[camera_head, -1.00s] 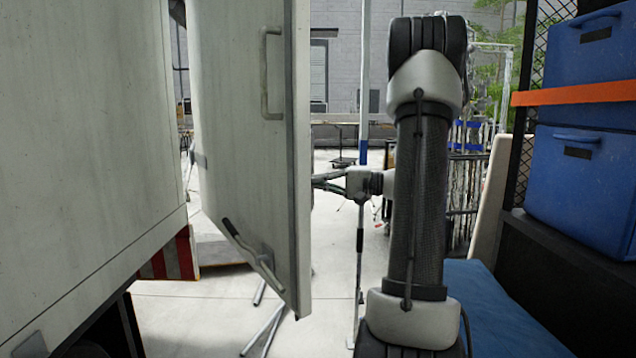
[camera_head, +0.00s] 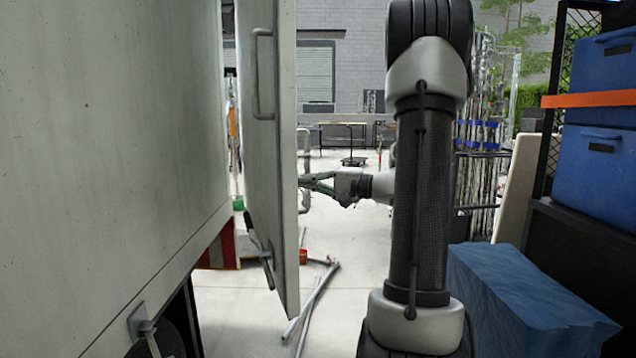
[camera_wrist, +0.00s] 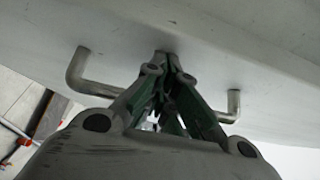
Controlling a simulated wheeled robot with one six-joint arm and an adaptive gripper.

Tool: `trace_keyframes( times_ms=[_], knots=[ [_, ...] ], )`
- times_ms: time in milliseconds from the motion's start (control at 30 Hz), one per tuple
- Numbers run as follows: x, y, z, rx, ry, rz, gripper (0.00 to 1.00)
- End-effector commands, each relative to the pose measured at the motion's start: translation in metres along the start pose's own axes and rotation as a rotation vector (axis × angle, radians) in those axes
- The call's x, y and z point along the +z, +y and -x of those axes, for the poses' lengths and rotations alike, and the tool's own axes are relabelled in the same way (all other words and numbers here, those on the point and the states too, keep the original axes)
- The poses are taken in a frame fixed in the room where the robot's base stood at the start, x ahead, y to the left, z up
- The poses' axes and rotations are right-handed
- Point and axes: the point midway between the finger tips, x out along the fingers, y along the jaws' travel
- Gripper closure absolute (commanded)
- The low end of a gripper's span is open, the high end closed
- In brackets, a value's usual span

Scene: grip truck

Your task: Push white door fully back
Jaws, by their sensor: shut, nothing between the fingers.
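The white door (camera_head: 268,150) stands swung out from the truck's pale side wall (camera_head: 110,150), seen at a steep angle in the head view. It has a grab handle (camera_head: 262,75) high up and a latch lever (camera_head: 258,240) low down. My gripper (camera_head: 303,184) is shut and empty, its fingertips at the door's right-hand face. In the wrist view my gripper (camera_wrist: 163,62) points at a white panel (camera_wrist: 220,50), between the two ends of a metal handle (camera_wrist: 90,70). The fingertips seem to touch the panel, and they hide the handle's middle.
Blue bins (camera_head: 595,170) with an orange strap stand at the right, beside a blue block (camera_head: 520,300). Metal poles (camera_head: 315,300) lie on the floor beyond the door. A cart (camera_head: 350,140) stands far back.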

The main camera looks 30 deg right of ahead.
Motion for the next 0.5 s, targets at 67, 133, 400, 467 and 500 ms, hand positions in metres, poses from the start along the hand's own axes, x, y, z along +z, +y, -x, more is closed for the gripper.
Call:
trace_keyframes(
  times_ms=[67,133,400,467,500],
  knots=[
    [0.013,-0.001,-0.016,-0.003,0.01,0.002,1.0],
    [0.025,-0.002,-0.031,-0.004,0.027,0.003,1.0],
    [0.078,0.0,-0.093,-0.001,0.078,0.001,1.0],
    [0.088,0.001,-0.107,-0.001,0.084,0.002,1.0],
    [0.095,0.001,-0.117,-0.001,0.086,0.001,1.0]
  ],
)
